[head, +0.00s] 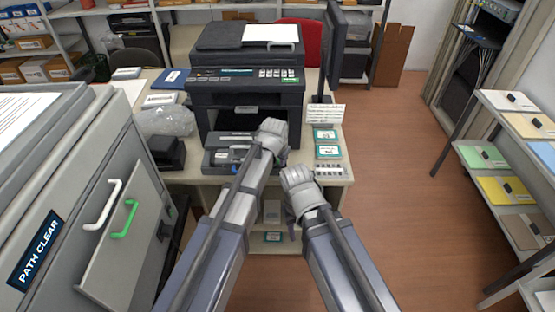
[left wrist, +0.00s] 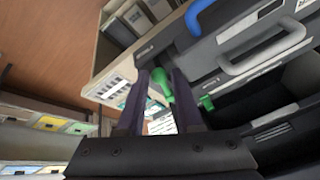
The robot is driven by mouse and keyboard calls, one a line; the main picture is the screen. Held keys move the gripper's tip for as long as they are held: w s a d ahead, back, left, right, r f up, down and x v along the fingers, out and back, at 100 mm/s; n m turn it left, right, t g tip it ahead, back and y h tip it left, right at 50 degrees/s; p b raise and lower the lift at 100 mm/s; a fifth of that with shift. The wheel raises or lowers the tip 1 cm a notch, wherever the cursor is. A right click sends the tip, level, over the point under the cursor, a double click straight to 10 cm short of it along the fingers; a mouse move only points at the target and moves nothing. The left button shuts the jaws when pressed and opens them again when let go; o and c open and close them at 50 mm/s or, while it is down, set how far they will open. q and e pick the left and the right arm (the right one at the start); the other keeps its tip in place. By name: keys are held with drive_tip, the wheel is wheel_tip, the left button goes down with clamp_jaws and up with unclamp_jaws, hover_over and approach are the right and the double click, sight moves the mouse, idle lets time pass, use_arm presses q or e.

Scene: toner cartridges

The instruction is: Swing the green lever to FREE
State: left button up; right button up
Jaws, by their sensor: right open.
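The green lever (left wrist: 158,80) shows in the left wrist view on the printer's opened front, its rounded end between my left gripper's two dark fingers (left wrist: 160,92). The fingers stand apart, and I cannot tell whether they touch it. In the head view, my left gripper (head: 272,130) is at the front of the black printer (head: 246,95) and hides the lever. My right gripper (head: 297,180) is open, lower and to the right, in front of the table's edge. The lever's position marking cannot be read.
A blue handle (left wrist: 203,14) and a grey handle (left wrist: 268,56) are close to the left gripper, with another small green part (left wrist: 207,102) beside it. A grey cabinet (head: 60,150) with a green handle (head: 124,218) stands at the left. Floor (head: 400,180) is clear at the right.

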use_arm(q)
clamp_jaws()
drive_tip(key=shift+d, duration=0.1)
drive_tip(key=shift+s+d+n+y, duration=0.1)
drive_tip(key=shift+d+n+y, duration=0.25)
drive_tip(key=shift+n, duration=0.4)
drive_tip(key=shift+s+d+n+y, duration=0.1)
drive_tip(key=shift+d+n+y, duration=0.25)
drive_tip(key=shift+n, duration=0.4)
drive_tip(key=shift+o, duration=1.9)
unclamp_jaws()
drive_tip(key=shift+r, duration=0.1)
